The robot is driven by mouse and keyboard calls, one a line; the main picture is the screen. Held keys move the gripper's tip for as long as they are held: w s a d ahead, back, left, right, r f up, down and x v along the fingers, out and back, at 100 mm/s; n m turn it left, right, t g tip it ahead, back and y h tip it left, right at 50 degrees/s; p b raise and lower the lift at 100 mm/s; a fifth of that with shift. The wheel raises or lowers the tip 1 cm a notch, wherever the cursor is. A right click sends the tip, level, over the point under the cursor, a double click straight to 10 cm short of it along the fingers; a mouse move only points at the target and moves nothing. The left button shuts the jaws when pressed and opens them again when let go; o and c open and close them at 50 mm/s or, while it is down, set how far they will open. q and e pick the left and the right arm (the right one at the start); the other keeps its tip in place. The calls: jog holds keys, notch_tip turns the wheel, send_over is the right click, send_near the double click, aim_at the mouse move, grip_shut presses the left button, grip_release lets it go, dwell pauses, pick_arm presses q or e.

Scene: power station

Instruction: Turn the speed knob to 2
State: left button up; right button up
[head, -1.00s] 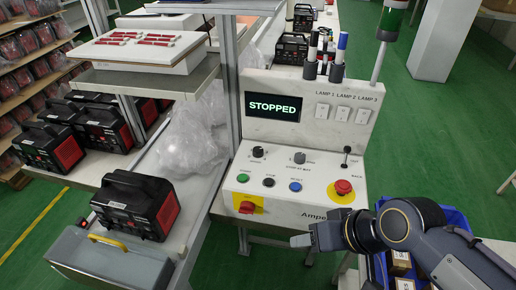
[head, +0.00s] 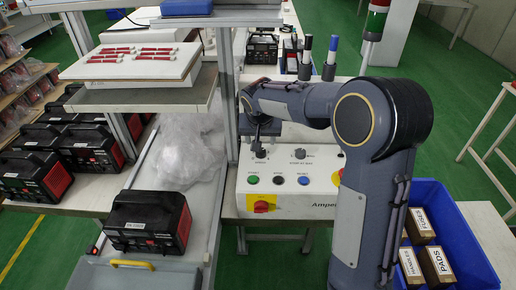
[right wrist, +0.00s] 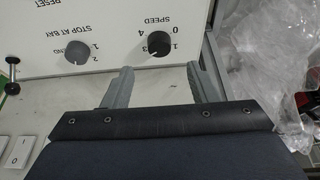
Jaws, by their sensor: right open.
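The black speed knob (head: 261,153) is the left one of two knobs on the white control panel (head: 290,205). In the right wrist view the knob (right wrist: 158,43) shows upside down under the word SPEED, with numbers around it. My right gripper (head: 259,134) is over the panel just above the knob. In the right wrist view its two fingers (right wrist: 155,84) are open, apart from the knob, with nothing between them. My left gripper is not in view.
The grey second knob (right wrist: 77,52) is beside the speed knob. Green (head: 253,180), black and blue (head: 303,180) buttons and a red switch (head: 261,207) lie lower on the panel. A blue crate (head: 470,245) holds boxes at right.

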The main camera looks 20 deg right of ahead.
jog(key=x, duration=0.7)
jog(key=shift+f+p, duration=0.1)
jog(key=shift+p, duration=0.25)
jog(key=shift+s, duration=0.1)
jog(key=shift+c, duration=0.4)
jog(key=c, duration=0.9)
